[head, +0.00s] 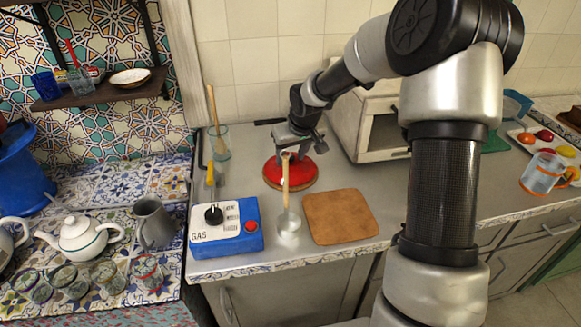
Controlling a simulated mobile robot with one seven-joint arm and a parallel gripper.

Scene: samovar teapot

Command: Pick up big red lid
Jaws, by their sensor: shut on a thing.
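The big red lid (301,177) is round and red with a lighter rim. It is at the back of the grey counter (250,175), in the middle of the head view. My gripper (298,150) is directly above it, pointing down, with its fingers shut at the top of the lid. The lid's top and handle are mostly hidden by the gripper. I cannot tell whether the lid touches the counter or is slightly raised.
A pan or ladle with an upright wooden handle (285,182) stands just in front of the lid. A brown board (340,217) lies front right, and a blue gas box (226,228) front left. A white oven (375,125) is behind right. A glass with a wooden spoon (219,142) stands left.

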